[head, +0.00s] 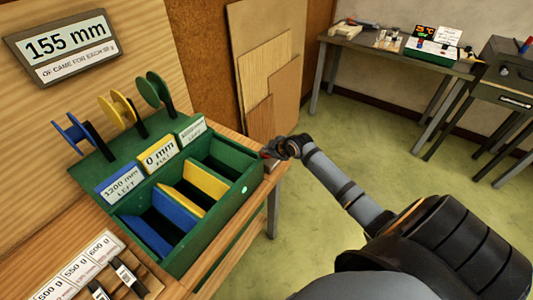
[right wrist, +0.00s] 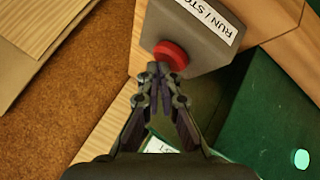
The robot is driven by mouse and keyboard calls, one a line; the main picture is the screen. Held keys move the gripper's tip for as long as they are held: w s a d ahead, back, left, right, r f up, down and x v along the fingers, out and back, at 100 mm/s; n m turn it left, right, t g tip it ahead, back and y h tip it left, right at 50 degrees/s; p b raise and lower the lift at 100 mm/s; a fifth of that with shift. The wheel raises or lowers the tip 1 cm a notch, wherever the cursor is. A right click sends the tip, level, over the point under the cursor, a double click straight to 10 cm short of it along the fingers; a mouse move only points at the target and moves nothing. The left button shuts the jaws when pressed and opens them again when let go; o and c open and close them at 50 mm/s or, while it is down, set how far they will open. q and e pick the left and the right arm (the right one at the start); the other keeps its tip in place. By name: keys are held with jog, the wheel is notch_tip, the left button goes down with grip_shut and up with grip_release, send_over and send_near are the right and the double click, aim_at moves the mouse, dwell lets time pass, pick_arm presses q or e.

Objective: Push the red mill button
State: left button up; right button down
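The red button (right wrist: 172,55) is a round knob on a grey box (right wrist: 190,25) with a "RUN / STO..." label, cut off at the picture's edge. My right gripper (right wrist: 158,70) is shut and empty, its fingertips together at the button's near edge. They overlap the button in the right wrist view; I cannot tell if they touch it. In the head view my right gripper (head: 274,151) is at the bench's far right corner, beside the green rack, and mostly covers the button and its box. My left gripper is not in view.
The green rack (head: 185,262) with blue and yellow dividers and several spools stands on the bench left of my right gripper. Wooden boards (head: 265,75) lean on the wall behind. A table (head: 395,52) with small items stands farther back. The green floor between is clear.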

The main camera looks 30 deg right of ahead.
jog(key=shift+s+d+f, duration=0.1)
jog(key=shift+s+f, duration=0.05)
jog(key=shift+f, duration=0.1)
jog(key=r+p, duration=0.5)
jog(key=r, duration=0.1)
jog(key=shift+w+d+r+p, duration=0.1)
jog(key=shift+w+r+p, duration=0.1)
jog(key=shift+p, duration=0.2)
jog(key=shift+f, duration=0.15)
jog(key=shift+w, duration=0.1)
jog(key=shift+f, duration=0.1)
